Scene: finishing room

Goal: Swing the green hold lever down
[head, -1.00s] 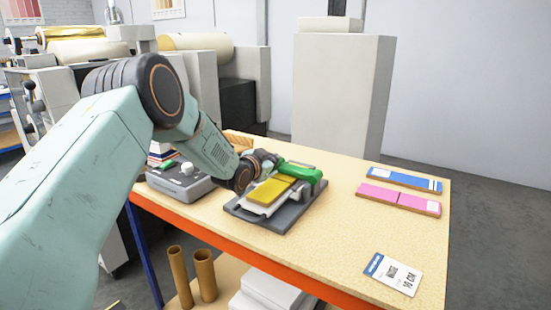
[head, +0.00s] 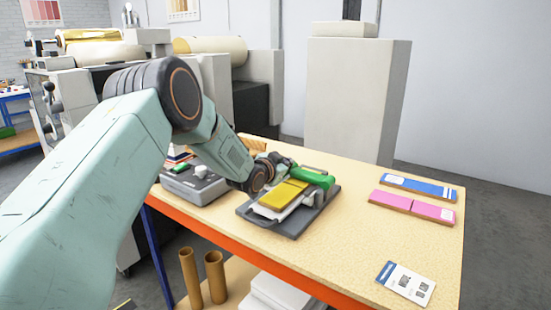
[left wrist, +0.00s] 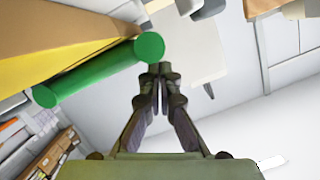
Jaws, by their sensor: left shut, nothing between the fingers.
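The green hold lever (head: 314,177) is on a dark grey clamp device (head: 288,225) on the table, beside a yellow block (head: 284,194). In the left wrist view the lever shows as a green bar (left wrist: 98,70) with a round end, just left of the fingertips. My left gripper (head: 283,160) is by the back left end of the lever, partly hidden by its own wrist in the head view. In the left wrist view its fingers (left wrist: 158,76) are together and empty. Whether they touch the lever I cannot tell. My right gripper is not in view.
A grey device (head: 192,188) with a knob stands left of the clamp. A blue strip (head: 415,187), a pink strip (head: 410,206) and a white label card (head: 405,284) lie at the right. The tabletop (head: 350,235) between them is clear.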

